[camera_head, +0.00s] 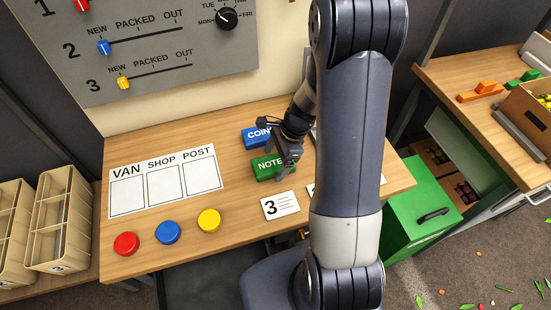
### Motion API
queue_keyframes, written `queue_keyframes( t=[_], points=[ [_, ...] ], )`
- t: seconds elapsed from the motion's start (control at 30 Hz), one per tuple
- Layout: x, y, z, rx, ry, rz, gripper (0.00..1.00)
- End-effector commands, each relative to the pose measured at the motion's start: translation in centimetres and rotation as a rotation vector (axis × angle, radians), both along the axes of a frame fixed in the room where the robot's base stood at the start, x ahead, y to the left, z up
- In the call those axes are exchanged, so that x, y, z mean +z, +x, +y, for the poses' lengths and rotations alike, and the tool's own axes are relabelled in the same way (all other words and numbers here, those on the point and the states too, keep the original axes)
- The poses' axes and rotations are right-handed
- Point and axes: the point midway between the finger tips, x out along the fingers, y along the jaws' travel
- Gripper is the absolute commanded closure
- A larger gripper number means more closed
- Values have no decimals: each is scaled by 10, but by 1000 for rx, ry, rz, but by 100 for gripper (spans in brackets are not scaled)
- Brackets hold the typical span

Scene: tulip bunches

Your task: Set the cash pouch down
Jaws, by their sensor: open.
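Two flat labelled items that look like pouches lie on the wooden table (235,225). The blue one (254,139) reads "COIN", its right end hidden by my gripper. The green one (266,171) reads "NOTE", its right end also covered. I cannot tell which of them is the cash pouch. My gripper (286,168) is open, pointing down at the right ends of both. I cannot tell whether it touches the green one. My arm hides the table behind it.
A white VAN, SHOP, POST sheet (166,187) lies left, its boxes empty. Red (126,243), blue (167,232) and yellow (209,220) buttons stand in front. A "3" card (280,205) lies near my arm. A slider board (150,40) stands behind; a green drawer (420,210) is at right.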

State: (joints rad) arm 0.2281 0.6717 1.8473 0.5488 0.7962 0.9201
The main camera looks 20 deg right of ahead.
Motion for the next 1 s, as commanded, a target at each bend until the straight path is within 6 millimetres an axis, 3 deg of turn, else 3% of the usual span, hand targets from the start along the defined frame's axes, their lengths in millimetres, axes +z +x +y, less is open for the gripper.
queue_keyframes(
  t=[0.4,0.6,1.0],
  points=[
    [74,1,-31,-1,-3,-8,15],
    [101,1,-42,-2,-1,-4,15],
    [110,0,-46,0,-1,-1,15]
  ],
)
